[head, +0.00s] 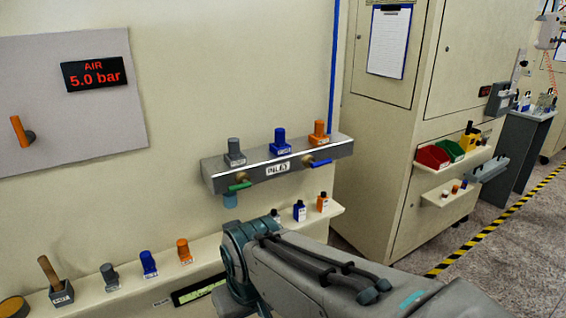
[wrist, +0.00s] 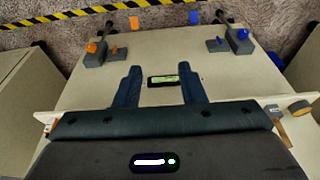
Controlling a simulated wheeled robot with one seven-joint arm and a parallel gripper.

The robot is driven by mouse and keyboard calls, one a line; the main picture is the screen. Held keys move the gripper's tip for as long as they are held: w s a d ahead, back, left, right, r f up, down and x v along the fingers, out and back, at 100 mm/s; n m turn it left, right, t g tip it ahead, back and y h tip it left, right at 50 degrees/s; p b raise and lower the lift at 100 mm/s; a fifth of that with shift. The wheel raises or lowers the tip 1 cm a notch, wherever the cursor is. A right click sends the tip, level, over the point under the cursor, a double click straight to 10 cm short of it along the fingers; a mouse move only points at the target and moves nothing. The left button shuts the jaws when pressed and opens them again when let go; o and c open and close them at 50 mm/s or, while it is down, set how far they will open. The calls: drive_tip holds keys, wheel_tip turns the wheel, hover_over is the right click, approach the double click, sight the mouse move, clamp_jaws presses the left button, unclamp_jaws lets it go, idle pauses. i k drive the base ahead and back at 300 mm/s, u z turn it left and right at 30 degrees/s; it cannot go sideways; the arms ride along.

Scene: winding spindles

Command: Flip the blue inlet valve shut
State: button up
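The blue inlet valve lever (head: 318,163) sticks out from the right part of a grey manifold block (head: 262,172) labelled INLET in the head view. A green lever (head: 239,186) is on the block's left part. The blue lever lies nearly level along the block's front. My arm is below and in front of the block in the head view; its fingers are not visible there. In the wrist view my gripper (wrist: 160,74) is open, its two dark fingers spread wide with nothing held between them. The inlet lever cannot be made out in the wrist view.
Grey, blue and orange knobs stand on top of the block. A lower ledge (head: 215,244) carries several small knobs and a wooden-handled tool (head: 54,283). A cabinet (head: 380,130) stands at right. The wrist view shows a small lit display (wrist: 163,81) beyond the fingers.

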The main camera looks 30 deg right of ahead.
sight(309, 162)
drive_tip(key=z, duration=0.9)
drive_tip(key=i, duration=0.35)
drive_tip(key=z, duration=0.3)
